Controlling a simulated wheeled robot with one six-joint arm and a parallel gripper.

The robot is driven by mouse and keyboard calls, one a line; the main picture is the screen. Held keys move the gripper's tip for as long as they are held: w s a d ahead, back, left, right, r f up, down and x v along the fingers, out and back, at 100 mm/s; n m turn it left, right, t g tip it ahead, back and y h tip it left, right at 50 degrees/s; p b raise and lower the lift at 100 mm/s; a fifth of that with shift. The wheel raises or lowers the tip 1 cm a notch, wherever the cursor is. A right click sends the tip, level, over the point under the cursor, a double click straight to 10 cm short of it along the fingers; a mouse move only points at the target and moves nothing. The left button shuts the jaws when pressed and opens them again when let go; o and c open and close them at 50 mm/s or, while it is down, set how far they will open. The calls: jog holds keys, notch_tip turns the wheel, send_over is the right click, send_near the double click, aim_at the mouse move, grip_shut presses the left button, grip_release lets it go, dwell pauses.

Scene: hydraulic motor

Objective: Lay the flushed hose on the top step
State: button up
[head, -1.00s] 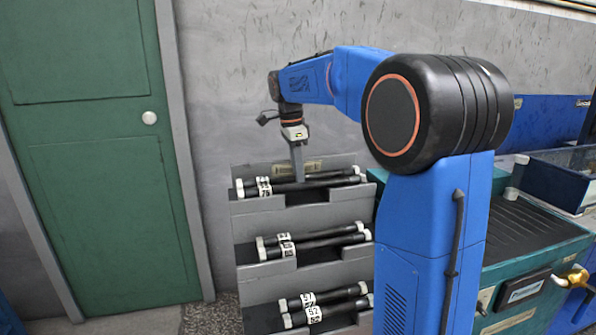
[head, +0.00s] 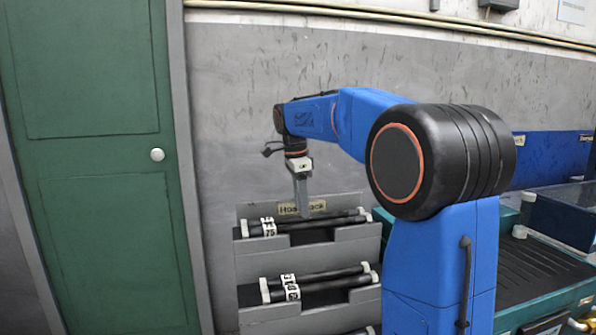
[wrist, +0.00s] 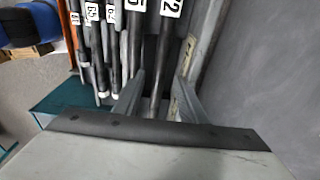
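The top step (head: 345,234) of the grey rack holds two black hoses with white ends and number tags. The front hose (head: 320,223) has a tag that reads like 75, and the back one (head: 348,214) lies close behind it. Which one is the flushed hose, I cannot tell. My gripper (head: 303,214) points down at the top step, near the middle of the hoses. In the wrist view my gripper (wrist: 159,97) has its fingers apart, with a hose (wrist: 160,80) tagged 2 at its visible end between them and gaps at both sides. The neighbouring hose (wrist: 135,45) lies just left of the fingers.
The step below holds more tagged hoses (head: 315,285). A grey wall (head: 225,110) stands close behind the rack, with a green door (head: 95,120) at left. A teal bench (head: 560,305) with a dark ribbed top is at right.

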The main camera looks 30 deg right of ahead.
notch_tip(320, 180, up, 15)
jog(key=a, duration=0.1)
jog(key=shift+a+f, duration=0.2)
jog(key=shift+a, duration=0.2)
jog(key=shift+w, duration=0.1)
jog(key=s+a+f+n+t, duration=0.1)
jog(key=s+a+f+n, duration=0.1)
jog(key=s+f+n, duration=0.5)
jog(key=s+a+f+n+t, duration=0.1)
jog(key=s+a+f+n, duration=0.2)
jog(key=s, duration=0.8)
jog(key=s+a+f+n+t, duration=0.1)
jog(key=s+f+n, duration=0.4)
jog(key=s+f, duration=0.3)
jog(key=s+a+f+n+t+y, duration=0.1)
jog(key=s+f+n, duration=0.4)
jog(key=f, duration=0.8)
jog(key=s+t, duration=0.1)
jog(key=s, duration=0.2)
jog(key=shift+s+f, duration=0.2)
jog(key=shift+s, duration=0.2)
jog(key=shift+c, duration=1)
jog(key=shift+s, duration=0.1)
